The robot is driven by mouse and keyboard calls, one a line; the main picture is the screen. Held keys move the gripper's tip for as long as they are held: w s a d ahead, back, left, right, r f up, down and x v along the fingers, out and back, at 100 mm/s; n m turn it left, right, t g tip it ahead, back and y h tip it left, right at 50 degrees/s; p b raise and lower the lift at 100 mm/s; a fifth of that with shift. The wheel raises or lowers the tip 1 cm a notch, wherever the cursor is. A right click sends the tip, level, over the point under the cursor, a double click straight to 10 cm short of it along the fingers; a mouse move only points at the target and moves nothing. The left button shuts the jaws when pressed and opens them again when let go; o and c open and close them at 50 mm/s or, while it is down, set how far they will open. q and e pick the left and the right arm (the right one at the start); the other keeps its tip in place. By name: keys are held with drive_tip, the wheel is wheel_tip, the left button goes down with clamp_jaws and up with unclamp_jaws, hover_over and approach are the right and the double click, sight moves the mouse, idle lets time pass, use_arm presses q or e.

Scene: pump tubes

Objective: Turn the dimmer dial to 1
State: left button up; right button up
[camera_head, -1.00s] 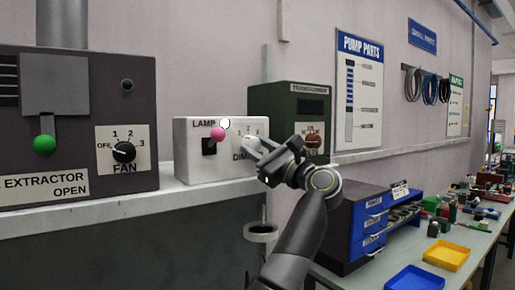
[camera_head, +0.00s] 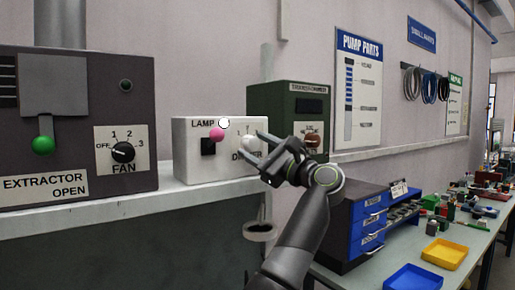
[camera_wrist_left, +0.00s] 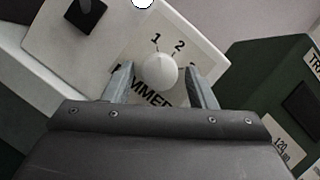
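The dimmer dial is a white round knob (camera_wrist_left: 159,71) on the front of the white lamp box (camera_head: 183,160). In the left wrist view the numbers 1 and 2 show above the knob; its pointer cannot be made out. My left gripper (camera_wrist_left: 161,80) is open, with one finger on each side of the knob. It also shows in the head view (camera_head: 254,148), in front of the dimmer, partly covering its label. I cannot tell whether the fingers touch the knob. My right gripper is not in view.
The lamp lever with a pink ball (camera_head: 217,134) is just left of the dimmer. The extractor box (camera_head: 80,170) with the fan dial (camera_head: 123,152) stands at the left. A green box (camera_head: 288,98) stands close at the right. Blue drawers (camera_head: 368,225) are lower right.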

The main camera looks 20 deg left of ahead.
use_arm(q)
drive_tip(key=shift+s+d+f+b, duration=0.2)
drive_tip(key=shift+d+f+b, duration=0.1)
drive_tip(key=shift+d, duration=0.1)
drive_tip(key=b+v, duration=0.5)
drive_tip(key=v, duration=1.1)
drive_tip(key=shift+d+b, duration=0.2)
drive_tip(key=shift+b, duration=0.2)
